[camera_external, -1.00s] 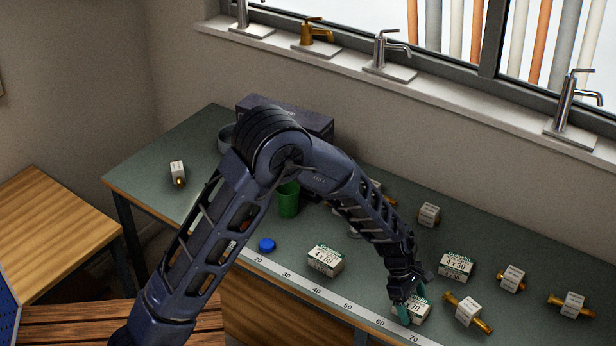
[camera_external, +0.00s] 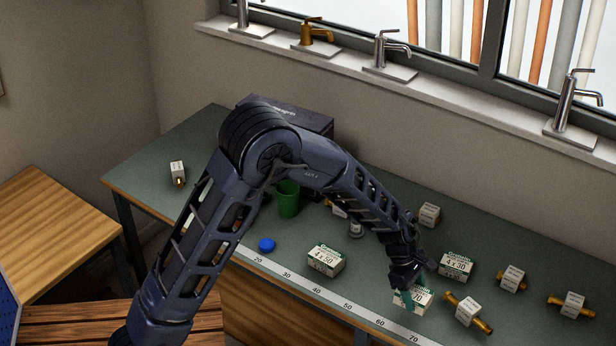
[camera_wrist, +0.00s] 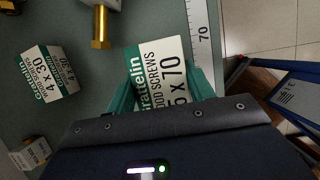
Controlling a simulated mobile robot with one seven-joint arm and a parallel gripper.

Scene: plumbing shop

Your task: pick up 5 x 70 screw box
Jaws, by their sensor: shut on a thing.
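The 5 x 70 screw box (camera_external: 415,301) is white and green and sits between the teal fingers of my gripper (camera_external: 414,289), near the front edge of the bench. In the wrist view the box (camera_wrist: 160,66) shows its "5 x 70" label, with a finger against each side. My gripper (camera_wrist: 163,92) is shut on it. The box appears slightly above the bench top, though the gap is hard to judge. The fingers and wrist hide part of the box in the outside view.
A 4 x 30 box (camera_external: 456,267) and a brass fitting with a white tag (camera_external: 468,312) lie close to the right. A 4 x 50 box (camera_external: 326,260) stands to the left. A printed ruler strip (camera_external: 330,305) runs along the front edge. A green cup (camera_external: 288,200) stands farther back.

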